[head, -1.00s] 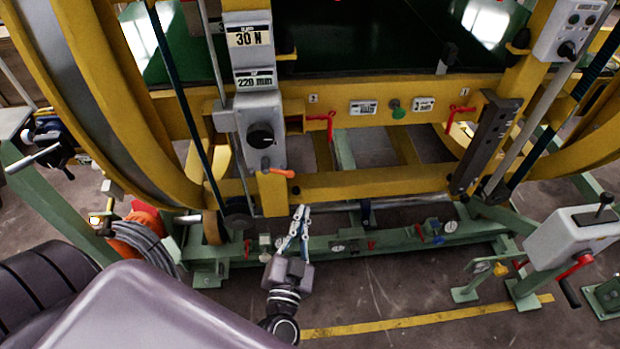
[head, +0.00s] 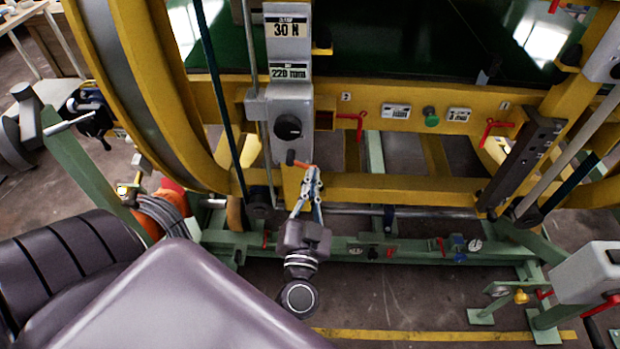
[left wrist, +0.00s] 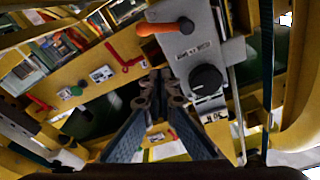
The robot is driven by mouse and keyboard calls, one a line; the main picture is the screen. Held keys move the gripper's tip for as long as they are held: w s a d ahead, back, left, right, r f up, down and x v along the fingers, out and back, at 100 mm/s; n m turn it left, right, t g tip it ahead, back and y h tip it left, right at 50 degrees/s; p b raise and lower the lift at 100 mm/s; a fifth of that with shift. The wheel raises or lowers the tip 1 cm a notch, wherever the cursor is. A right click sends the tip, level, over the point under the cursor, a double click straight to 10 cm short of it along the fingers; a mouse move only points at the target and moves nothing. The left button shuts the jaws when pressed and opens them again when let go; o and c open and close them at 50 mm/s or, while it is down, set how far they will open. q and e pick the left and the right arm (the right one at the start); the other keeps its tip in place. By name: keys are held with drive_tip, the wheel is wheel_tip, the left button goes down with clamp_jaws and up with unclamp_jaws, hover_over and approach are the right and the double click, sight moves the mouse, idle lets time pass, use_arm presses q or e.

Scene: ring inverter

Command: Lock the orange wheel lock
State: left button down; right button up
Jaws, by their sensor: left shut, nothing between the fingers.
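The orange wheel lock is a small orange handle (head: 302,164) at the bottom of a grey control box (head: 287,105) on the yellow frame. In the left wrist view the orange handle (left wrist: 165,28) shows above and beyond the fingertips, on the grey box's end. My left gripper (head: 312,178) is shut and empty, its fingertips just below and right of the handle in the head view. The fingers partly overlap the handle there; I cannot tell whether they touch it. The left wrist view shows the closed fingers (left wrist: 158,78) apart from the handle. My right gripper is not in view.
A black knob (head: 288,127) sits on the grey box above the handle. Red levers (head: 353,124) and a green button (head: 431,116) line the yellow beam to the right. A green floor frame (head: 400,250) runs below. Orange and grey coils (head: 165,215) lie at left.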

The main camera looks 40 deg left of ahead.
use_arm(q)
drive_tip(key=shift+w+a+f+b, duration=0.1)
drive_tip(key=shift+w+a+f, duration=0.4)
drive_tip(key=shift+w+a, duration=0.25)
drive_tip(key=shift+w+a+f+b, duration=0.1)
drive_tip(key=shift+w+a+f, duration=0.35)
drive_tip(key=shift+w+a, duration=0.25)
drive_tip(key=shift+w+a+f+b, duration=0.1)
drive_tip(key=shift+w+a+f, duration=0.45)
drive_tip(key=shift+w, duration=0.25)
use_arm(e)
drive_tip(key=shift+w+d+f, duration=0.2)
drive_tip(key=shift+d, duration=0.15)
use_arm(q)
drive_tip(key=shift+r, duration=0.1)
